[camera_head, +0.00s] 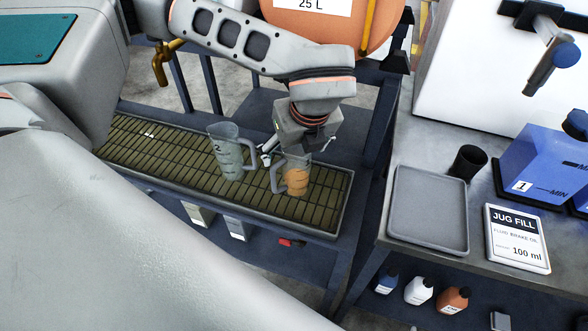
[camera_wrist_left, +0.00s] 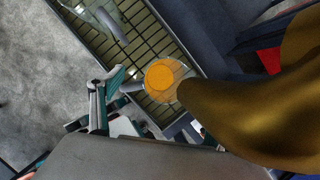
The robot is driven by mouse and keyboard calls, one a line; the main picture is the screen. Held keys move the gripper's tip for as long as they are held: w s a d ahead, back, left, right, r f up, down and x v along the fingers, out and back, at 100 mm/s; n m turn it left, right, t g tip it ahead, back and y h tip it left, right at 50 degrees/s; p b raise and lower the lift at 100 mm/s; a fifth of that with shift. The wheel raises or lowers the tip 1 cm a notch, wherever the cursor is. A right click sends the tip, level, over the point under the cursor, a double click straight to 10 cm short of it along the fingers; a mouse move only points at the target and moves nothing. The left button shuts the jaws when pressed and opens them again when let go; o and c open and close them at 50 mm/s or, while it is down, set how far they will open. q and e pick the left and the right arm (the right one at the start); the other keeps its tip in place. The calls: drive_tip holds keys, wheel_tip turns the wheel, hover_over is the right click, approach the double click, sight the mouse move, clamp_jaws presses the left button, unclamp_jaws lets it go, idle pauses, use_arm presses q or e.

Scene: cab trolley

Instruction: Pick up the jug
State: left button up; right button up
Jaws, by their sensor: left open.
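Two clear jugs stand upright on the slatted drip tray (camera_head: 130,140). The jug on the right (camera_head: 296,177) holds orange liquid; the jug on the left (camera_head: 226,158) bears a "2" and looks empty. The orange-filled jug also shows from above in the left wrist view (camera_wrist_left: 163,78), its handle pointing left toward my fingers. My left gripper (camera_head: 268,152) is open beside that handle, between the two jugs. In the left wrist view my left gripper (camera_wrist_left: 112,105) is just left of the handle; I cannot tell whether it touches. My right gripper is not in view.
An orange drum (camera_head: 330,22) marked 25 L stands behind the arm. A brass tap (camera_head: 162,66) hangs at the back left. On the right bench are an empty grey tray (camera_head: 400,205), a black cup (camera_head: 468,162) and a "JUG FILL" sign (camera_head: 517,240). Bottles (camera_head: 452,300) stand below.

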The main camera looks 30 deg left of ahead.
use_arm(q)
drive_tip(key=shift+w+f, duration=0.1)
drive_tip(key=shift+f, duration=0.15)
drive_tip(key=c, duration=1.8)
drive_tip(key=shift+c, duration=0.2)
drive_tip(key=shift+r, duration=0.1)
